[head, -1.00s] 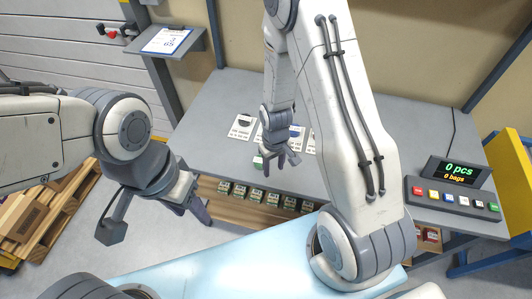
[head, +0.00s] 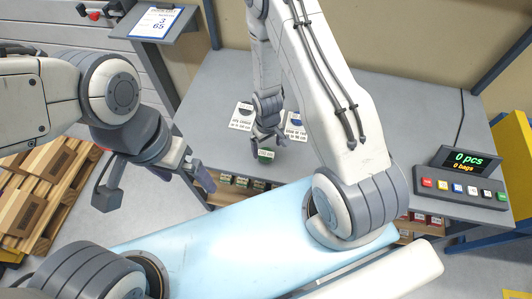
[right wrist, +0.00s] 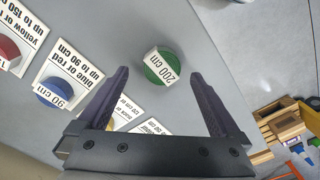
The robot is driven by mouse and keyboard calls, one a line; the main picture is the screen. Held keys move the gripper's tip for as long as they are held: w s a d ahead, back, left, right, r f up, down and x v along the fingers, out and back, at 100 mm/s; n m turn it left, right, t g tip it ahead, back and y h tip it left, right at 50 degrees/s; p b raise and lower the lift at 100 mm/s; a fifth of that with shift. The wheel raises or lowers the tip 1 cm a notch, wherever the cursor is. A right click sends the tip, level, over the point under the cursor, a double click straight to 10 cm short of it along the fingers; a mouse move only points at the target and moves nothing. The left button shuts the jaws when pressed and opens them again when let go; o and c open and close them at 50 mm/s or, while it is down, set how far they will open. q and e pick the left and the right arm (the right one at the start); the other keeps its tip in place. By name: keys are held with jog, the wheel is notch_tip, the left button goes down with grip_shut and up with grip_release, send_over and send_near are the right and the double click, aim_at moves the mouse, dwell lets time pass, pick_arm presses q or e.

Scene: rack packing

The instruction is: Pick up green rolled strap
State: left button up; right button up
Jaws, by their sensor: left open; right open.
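The green rolled strap (right wrist: 160,69) with a white "200 cm" label lies on the grey table. In the right wrist view it is ahead of and between the open fingers of my right gripper (right wrist: 168,90), not held. In the head view the green strap (head: 266,155) shows just beside the right gripper (head: 268,143), near the table's front edge. My left gripper (head: 200,172) is open and empty, off the table's front left side.
A blue strap (right wrist: 54,92) and a red strap (right wrist: 7,50) rest on printed cards. A control box (head: 458,187) with a display reading 0 pcs stands on the table's right. Wooden pallets (head: 40,200) lie at the left. The table's middle is mostly clear.

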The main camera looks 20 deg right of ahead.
aim_at(266, 153)
jog(key=f, duration=0.1)
jog(key=f+p, duration=0.1)
jog(key=f, duration=0.1)
jog(key=shift+w+a, duration=0.15)
jog(key=shift+a, duration=0.1)
jog(key=shift+f, duration=0.65)
jog(key=shift+c, duration=0.3)
jog(key=c, duration=1.4)
jog(key=shift+o, duration=0.2)
jog(key=shift+r, duration=0.15)
